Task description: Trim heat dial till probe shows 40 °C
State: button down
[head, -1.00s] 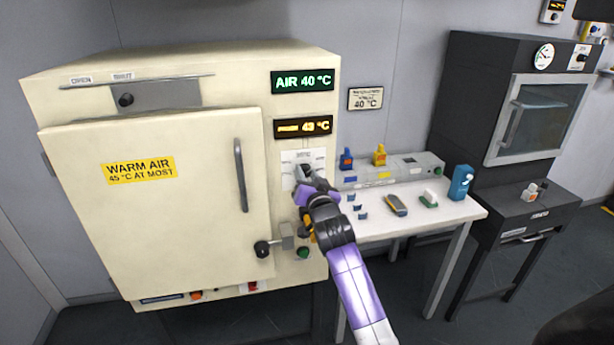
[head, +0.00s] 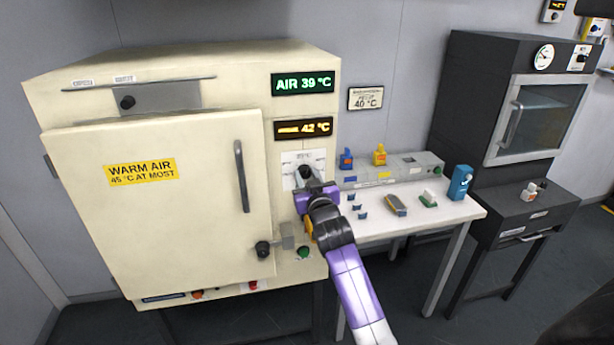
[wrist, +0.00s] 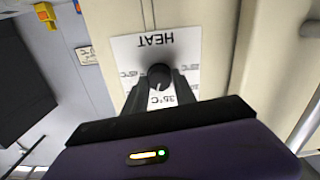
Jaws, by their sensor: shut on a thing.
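The heat dial (wrist: 159,77) is a round black knob on a white plate marked HEAT on the cream oven's front. My gripper (wrist: 160,88) is shut on the dial, one dark finger on each side; it also shows in the head view (head: 312,188), partly covering the plate. The amber probe display (head: 303,128) reads 42 °C, its label too blurred to read. The green display (head: 303,83) above it reads AIR 39 °C. A small wall sign (head: 365,98) shows 40 °C.
The oven door (head: 165,215) is closed, with a vertical handle (head: 241,177) left of my gripper. A white bench (head: 440,209) with several small items stands right of the oven. A dark cabinet (head: 500,110) is at far right.

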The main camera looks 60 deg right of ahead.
dwell(0.4)
jog(key=c, duration=1)
grip_release()
jog(key=b+v, duration=0.1)
jog(key=v, duration=0.7)
jog(key=shift+b, duration=0.4)
jog(key=shift+w, duration=0.1)
